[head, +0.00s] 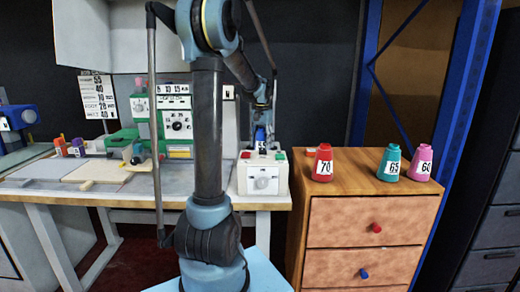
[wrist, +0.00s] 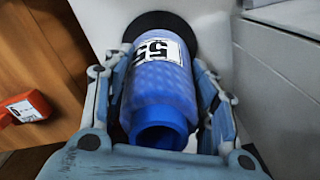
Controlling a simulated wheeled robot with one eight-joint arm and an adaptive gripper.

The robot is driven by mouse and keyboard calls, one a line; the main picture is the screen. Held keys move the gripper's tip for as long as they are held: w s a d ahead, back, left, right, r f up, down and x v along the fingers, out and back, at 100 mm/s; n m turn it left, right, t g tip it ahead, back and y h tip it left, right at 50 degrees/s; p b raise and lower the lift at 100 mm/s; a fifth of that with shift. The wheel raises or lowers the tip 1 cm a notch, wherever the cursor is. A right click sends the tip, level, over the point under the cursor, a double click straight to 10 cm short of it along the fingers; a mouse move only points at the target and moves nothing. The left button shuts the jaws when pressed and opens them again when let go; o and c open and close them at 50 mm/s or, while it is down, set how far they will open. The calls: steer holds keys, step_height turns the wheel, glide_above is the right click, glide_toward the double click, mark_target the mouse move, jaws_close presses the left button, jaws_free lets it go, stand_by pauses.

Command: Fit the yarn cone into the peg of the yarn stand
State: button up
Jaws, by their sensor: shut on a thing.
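A blue yarn cone with a white label (wrist: 155,85), apparently reading 55, is between the fingers of my gripper (wrist: 160,110), which is shut on it. In the head view the blue cone (head: 261,136) is small, just above or against the top of a white box with red and green buttons (head: 263,178). In the wrist view a dark round disc (wrist: 180,20) lies beyond the cone's far end, on a pale surface. It may be the yarn stand's base. No peg is visible, and I cannot tell whether the cone touches the disc.
A wooden cabinet (head: 365,215) stands right of the white box. A green machine (head: 172,122) stands on the left table.

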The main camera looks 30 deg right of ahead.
steer(key=shift+f, duration=1.2)
steer(key=o, duration=1.3)
steer(key=shift+f, duration=0.1)
steer(key=shift+c, duration=0.2)
step_height(320, 180, up, 12)
steer(key=shift+a, duration=0.1)
